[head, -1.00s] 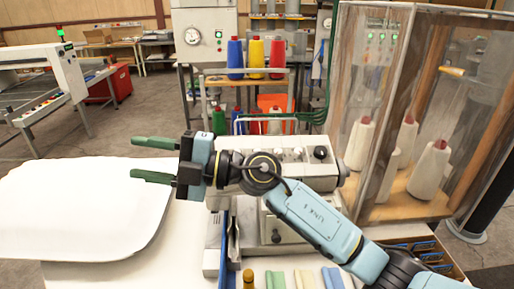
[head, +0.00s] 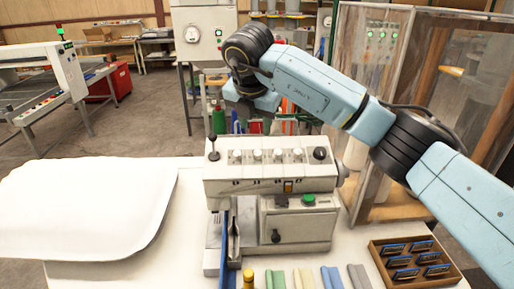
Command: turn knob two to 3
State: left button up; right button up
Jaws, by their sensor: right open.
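The cream machine (head: 272,186) stands on the white table with a row of small white knobs and a larger black knob (head: 320,154) on its upper face. The second white knob from the left (head: 257,155) is small; its number marks and pointer are too small to read. My right gripper (head: 253,120) is open, above and behind the knob row, apart from it. The wrist and arm partly hide it, and its fingers are hard to make out against the coloured spools behind. My left gripper is not in view.
A black-topped lever (head: 213,145) stands at the machine's left end. Folded cloths (head: 303,279) lie in front, with a wooden tray (head: 377,262) at right. A clear-walled cabinet (head: 395,213) stands behind right.

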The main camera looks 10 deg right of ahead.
aim_at(257, 152)
jog(key=p+x, duration=0.2)
jog(key=x, duration=0.9)
jog(key=shift+a, duration=0.1)
grip_shut()
